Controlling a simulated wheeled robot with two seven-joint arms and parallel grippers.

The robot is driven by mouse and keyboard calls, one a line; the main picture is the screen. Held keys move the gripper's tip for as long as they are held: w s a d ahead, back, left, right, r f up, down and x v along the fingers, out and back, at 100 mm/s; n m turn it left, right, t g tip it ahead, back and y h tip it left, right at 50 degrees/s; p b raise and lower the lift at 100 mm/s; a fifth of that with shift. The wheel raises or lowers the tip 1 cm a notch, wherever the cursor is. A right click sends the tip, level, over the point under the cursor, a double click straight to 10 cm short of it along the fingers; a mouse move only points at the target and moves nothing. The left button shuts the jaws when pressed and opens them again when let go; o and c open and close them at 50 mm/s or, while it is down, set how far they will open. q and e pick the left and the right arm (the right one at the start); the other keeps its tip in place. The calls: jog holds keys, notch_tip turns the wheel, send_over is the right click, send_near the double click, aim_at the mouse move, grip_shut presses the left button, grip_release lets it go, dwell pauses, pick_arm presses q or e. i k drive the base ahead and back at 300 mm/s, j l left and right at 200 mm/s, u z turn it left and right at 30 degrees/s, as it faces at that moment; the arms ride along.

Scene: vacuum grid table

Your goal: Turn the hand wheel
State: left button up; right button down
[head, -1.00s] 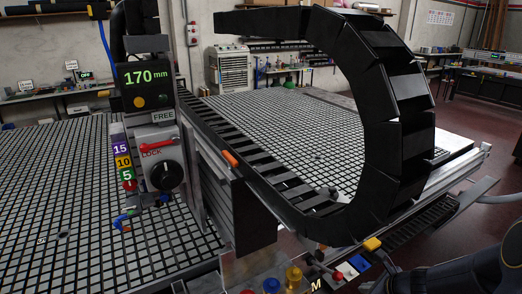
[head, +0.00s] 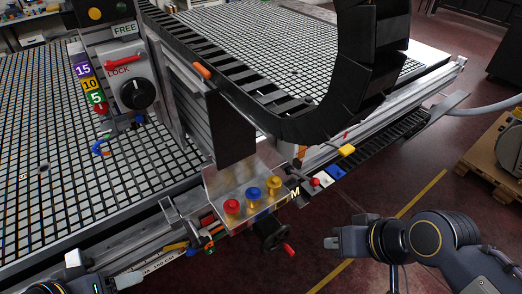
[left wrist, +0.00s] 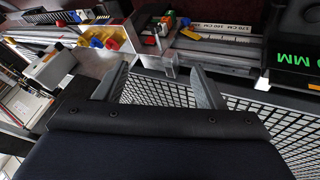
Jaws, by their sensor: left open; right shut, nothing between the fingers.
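The hand wheel (head: 268,234) is dark with a red handle (head: 288,249). My left gripper (head: 101,270) is at the bottom left of the head view, well left of the wheel. Its two fingers stand apart and empty in the left wrist view (left wrist: 160,85). I cannot make out the wheel in the left wrist view.
The knob panel (head: 238,190) marked M also shows in the left wrist view. A black cable chain (head: 375,60) arches over the grid table (head: 60,160). Open floor (head: 440,215) lies at the right.

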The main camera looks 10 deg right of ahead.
aim_at(273, 237)
jog(key=k+j+u, duration=0.2)
jog(key=k, duration=0.45)
jog(key=l+u, duration=0.1)
jog(key=u, duration=0.3)
jog(key=l+u, duration=0.15)
jog(key=u, duration=0.25)
jog(key=l+u, duration=0.1)
jog(key=u, duration=0.3)
jog(key=l+u, duration=0.1)
jog(key=u, duration=0.3)
jog(key=l+u, duration=0.1)
jog(key=u, duration=0.3)
jog(key=k+l, duration=0.25)
jog(key=l, duration=0.2)
jog(key=k+l, duration=0.25)
jog(key=l, duration=0.2)
jog(key=k+l, duration=0.2)
jog(key=l, duration=0.25)
jog(key=k+l, duration=0.25)
jog(key=l, duration=0.2)
jog(key=k+l, duration=0.25)
jog(key=l, duration=0.2)
jog(key=k+l, duration=0.25)
jog(key=l, duration=0.2)
jog(key=k+l, duration=0.2)
jog(key=l, duration=0.25)
jog(key=u, duration=0.05)
